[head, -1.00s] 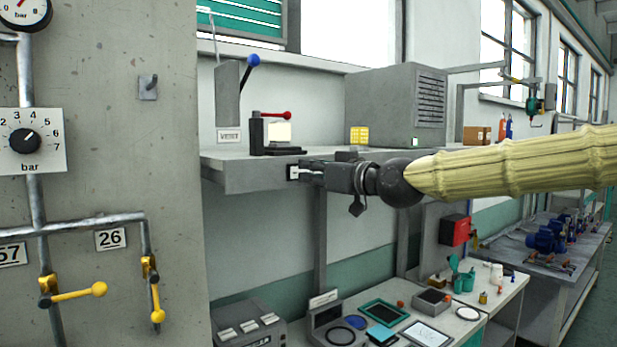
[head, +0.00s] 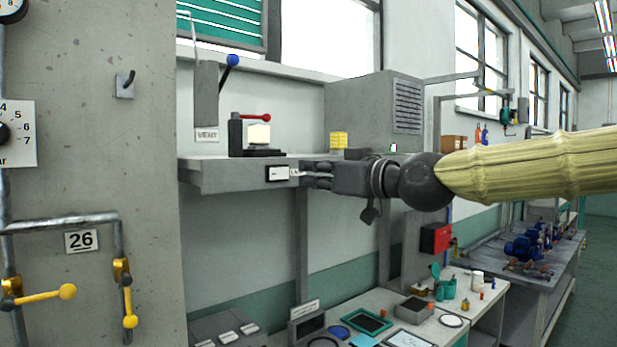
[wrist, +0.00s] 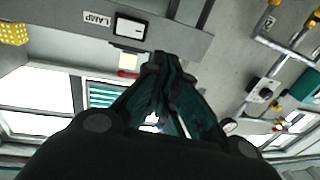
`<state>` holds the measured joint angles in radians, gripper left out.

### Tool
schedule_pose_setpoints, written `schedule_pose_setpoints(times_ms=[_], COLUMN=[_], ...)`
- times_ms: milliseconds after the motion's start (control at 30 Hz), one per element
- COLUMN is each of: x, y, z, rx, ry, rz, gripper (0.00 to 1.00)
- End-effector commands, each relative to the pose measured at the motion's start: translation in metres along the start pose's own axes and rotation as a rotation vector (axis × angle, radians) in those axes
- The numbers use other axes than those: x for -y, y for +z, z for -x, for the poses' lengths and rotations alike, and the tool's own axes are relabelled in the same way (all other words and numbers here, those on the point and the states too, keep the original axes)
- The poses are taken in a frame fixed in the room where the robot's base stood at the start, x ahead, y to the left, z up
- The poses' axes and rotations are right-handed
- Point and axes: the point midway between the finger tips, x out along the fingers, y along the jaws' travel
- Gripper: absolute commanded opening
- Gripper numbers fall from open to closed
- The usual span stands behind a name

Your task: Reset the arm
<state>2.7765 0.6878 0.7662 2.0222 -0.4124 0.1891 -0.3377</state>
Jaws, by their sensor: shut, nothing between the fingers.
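My gripper (head: 297,173) is shut and empty, in front of the shelf. Its fingertips show just right of a white rocker switch (head: 278,173) in a dark frame on the front edge of the shelf (head: 228,179). Whether they touch it I cannot tell. In the wrist view the shut fingers (wrist: 160,60) point towards the shelf front. There the switch (wrist: 131,28) lies beside a label (wrist: 97,18) reading LAMP, and both appear upside down. My arm reaches in from the right in a ribbed yellow sleeve.
A red-handled clamp (head: 236,135) with a cream block (head: 259,135) stands on the shelf, near a blue-knobbed lever (head: 229,70) and a grey box (head: 365,110). A concrete pillar (head: 90,160) with pipes and yellow valves stands left. A cluttered bench (head: 365,300) lies below.

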Motion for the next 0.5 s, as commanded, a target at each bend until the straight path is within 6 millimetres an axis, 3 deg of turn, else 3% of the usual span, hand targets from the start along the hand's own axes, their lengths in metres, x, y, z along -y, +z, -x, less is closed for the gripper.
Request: schedule_pose_setpoints(times_ms=[333,433,500], x=[-0.001,-0.004,-0.008], y=[0.006,0.031,0.060], z=[-0.002,-0.009,-0.017], rx=[0.008,0.037,0.072], ry=[0.001,0.005,0.012], rz=[-0.006,-0.029,-0.059], gripper=[0.00,0.00,0.00])
